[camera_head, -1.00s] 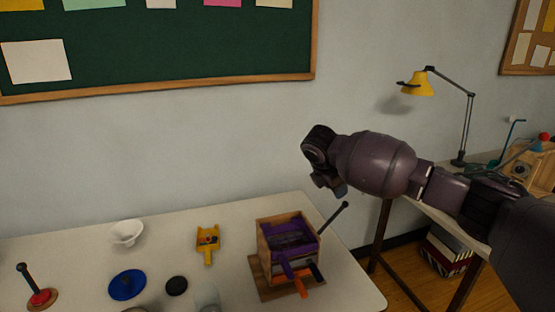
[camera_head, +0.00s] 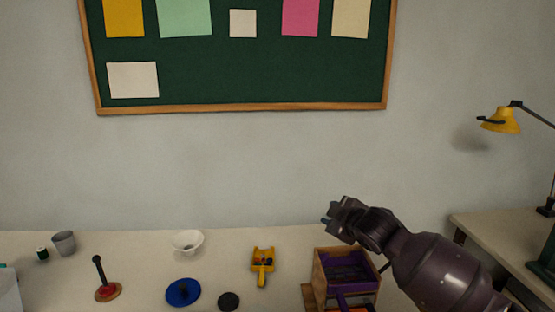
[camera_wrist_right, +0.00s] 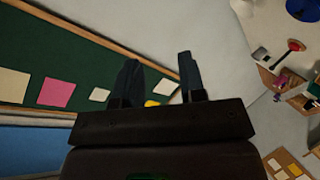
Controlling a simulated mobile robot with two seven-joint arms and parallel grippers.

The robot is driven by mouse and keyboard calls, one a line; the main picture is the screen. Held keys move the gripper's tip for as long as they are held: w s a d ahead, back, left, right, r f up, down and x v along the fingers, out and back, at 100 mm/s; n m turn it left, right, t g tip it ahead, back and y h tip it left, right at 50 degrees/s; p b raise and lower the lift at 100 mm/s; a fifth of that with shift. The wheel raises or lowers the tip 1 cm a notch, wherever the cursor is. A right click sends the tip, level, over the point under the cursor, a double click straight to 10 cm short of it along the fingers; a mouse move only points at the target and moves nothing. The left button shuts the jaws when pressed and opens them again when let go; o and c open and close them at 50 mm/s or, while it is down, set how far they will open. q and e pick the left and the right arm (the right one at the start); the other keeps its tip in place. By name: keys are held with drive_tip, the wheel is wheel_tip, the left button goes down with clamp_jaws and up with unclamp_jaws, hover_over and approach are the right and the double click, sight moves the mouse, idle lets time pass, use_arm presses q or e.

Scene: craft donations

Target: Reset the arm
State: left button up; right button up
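My right arm comes in from the lower right in the head view. Its right gripper (camera_head: 328,222) points left, in front of the wall and to the upper left of the wooden box. In the right wrist view the two dark fingers of the right gripper (camera_wrist_right: 158,80) stand apart with nothing between them; the wall and green board show behind. My left gripper is not in view.
A wooden box (camera_head: 318,270) with purple parts stands at the table's right, below my arm. A yellow scoop (camera_head: 263,270), white bowl (camera_head: 188,242), blue disc (camera_head: 183,293), black disc (camera_head: 229,301) and red-based stand (camera_head: 107,291) lie left. A lamp (camera_head: 500,121) stands right.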

drive_tip(key=s+d+f+m+h, duration=0.1)
drive_tip(key=s+d+f+m, duration=0.3)
drive_tip(key=s+f, duration=0.6)
drive_tip(key=s+d+f+m+g+h, duration=0.1)
drive_tip(key=s+d+f+m, duration=0.3)
drive_tip(key=s+f, duration=0.6)
drive_tip(key=s+d+f+m+h, duration=0.3)
drive_tip(key=s+d+f+m, duration=0.2)
drive_tip(key=s+f, duration=0.6)
drive_tip(key=s, duration=0.7)
drive_tip(key=shift+s+d, duration=0.4)
